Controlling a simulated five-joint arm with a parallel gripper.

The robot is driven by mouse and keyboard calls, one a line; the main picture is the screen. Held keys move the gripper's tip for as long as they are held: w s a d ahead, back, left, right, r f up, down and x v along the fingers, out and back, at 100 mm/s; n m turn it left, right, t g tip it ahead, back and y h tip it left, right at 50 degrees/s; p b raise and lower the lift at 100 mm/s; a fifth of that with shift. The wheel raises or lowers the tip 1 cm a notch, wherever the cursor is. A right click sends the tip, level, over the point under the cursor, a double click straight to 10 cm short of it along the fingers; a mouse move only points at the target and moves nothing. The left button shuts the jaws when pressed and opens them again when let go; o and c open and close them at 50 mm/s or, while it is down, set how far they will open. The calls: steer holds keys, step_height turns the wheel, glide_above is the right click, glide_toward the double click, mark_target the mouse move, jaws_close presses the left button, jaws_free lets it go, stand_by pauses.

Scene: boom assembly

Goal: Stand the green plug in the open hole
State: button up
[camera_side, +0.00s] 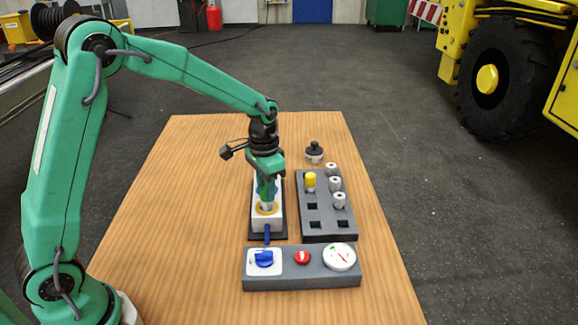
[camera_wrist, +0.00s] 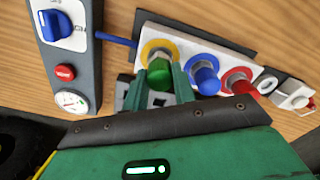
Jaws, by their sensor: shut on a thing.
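My gripper (camera_side: 267,196) is over the near end of a white block (camera_side: 274,224), at the yellow ring. In the wrist view my gripper (camera_wrist: 160,86) is shut on the green plug (camera_wrist: 159,71), one finger on each side. The plug shows in front of the yellow ring (camera_wrist: 150,45) on the white block. I cannot tell whether its lower end is inside the hole or just above it. Beside it a blue plug (camera_wrist: 204,75) and a red plug (camera_wrist: 236,84) stand in their own rings.
A dark rack (camera_side: 326,225) with square holes, a yellow-topped piece (camera_side: 310,181) and several grey pieces stands to the right. A grey panel (camera_side: 302,276) with a blue knob, red button and gauge lies in front. A black-knobbed piece (camera_side: 314,152) stands behind. The table's left side is clear.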

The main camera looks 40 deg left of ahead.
steer(key=shift+f, duration=0.3)
steer(key=o, duration=1)
steer(key=shift+r, duration=0.1)
steer(key=shift+r, duration=3.45)
steer(key=shift+s, duration=0.1)
